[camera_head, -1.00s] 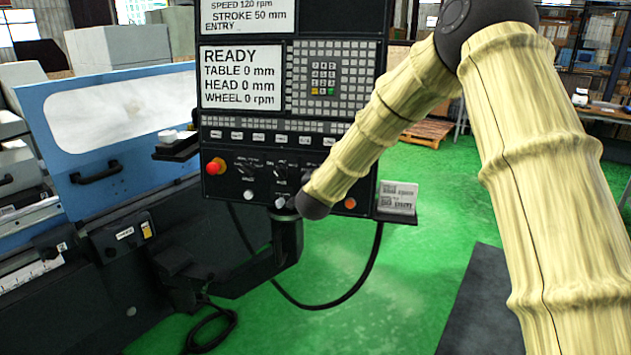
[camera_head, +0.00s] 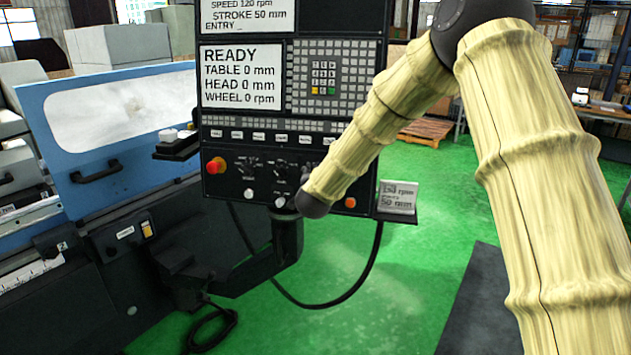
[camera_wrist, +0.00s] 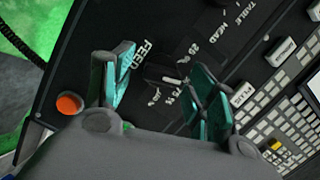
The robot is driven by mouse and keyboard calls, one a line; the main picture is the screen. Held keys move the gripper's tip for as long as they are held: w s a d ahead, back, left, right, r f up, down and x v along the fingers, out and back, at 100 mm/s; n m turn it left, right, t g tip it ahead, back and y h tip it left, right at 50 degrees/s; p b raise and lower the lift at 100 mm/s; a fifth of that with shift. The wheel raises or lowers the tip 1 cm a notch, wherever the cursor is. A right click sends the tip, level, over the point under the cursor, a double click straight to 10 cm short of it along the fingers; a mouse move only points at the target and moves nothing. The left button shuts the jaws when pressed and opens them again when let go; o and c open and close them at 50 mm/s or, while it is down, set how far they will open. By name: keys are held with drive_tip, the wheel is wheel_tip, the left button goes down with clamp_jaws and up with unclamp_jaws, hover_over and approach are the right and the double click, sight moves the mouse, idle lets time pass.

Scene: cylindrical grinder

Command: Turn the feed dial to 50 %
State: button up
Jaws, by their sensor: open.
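In the wrist view, the feed dial (camera_wrist: 170,80) is a dark knob with a pale bar, set in the black panel beside the FEED label and several small scale marks. My gripper (camera_wrist: 162,68) is open, with one teal-padded finger on each side of the dial. I cannot tell whether the pads touch it. Part of the scale is hidden by the fingers, so the dial's reading is not clear. In the head view, my arm covers the dial and my gripper.
The control panel (camera_head: 232,130) has a red stop button (camera_head: 214,167) at left. An orange button shows near my gripper (camera_wrist: 70,103) in the wrist view. The display (camera_head: 243,77) reads READY. A small card (camera_head: 398,198) stands on a ledge at the panel's right.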

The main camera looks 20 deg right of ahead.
drive_tip(key=v, duration=1.2)
drive_tip(key=shift+a+f, duration=0.1)
drive_tip(key=s+a+f+n+g+y, duration=0.1)
drive_tip(key=s+f+n+g, duration=0.15)
drive_tip(key=s+f, duration=0.7)
drive_tip(key=s+f+n+g+y, duration=0.15)
drive_tip(key=s+f+n, duration=0.25)
drive_tip(key=f, duration=1)
drive_tip(key=s+a+f+n+g+y, duration=0.1)
drive_tip(key=s+f+n+g, duration=0.4)
drive_tip(key=f, duration=0.6)
drive_tip(key=s+f+n+g, duration=0.1)
drive_tip(key=s+f, duration=0.4)
drive_tip(key=s, duration=0.6)
drive_tip(key=s+f+n+g+y, duration=0.1)
drive_tip(key=s+f, duration=0.4)
drive_tip(key=s, duration=0.6)
drive_tip(key=s+f+n+g, duration=0.3)
drive_tip(key=s+f+n, duration=0.1)
drive_tip(key=s, duration=0.7)
drive_tip(key=shift+s+d+f, duration=0.2)
drive_tip(key=shift+d+f, duration=0.2)
drive_tip(key=shift+f, duration=0.3)
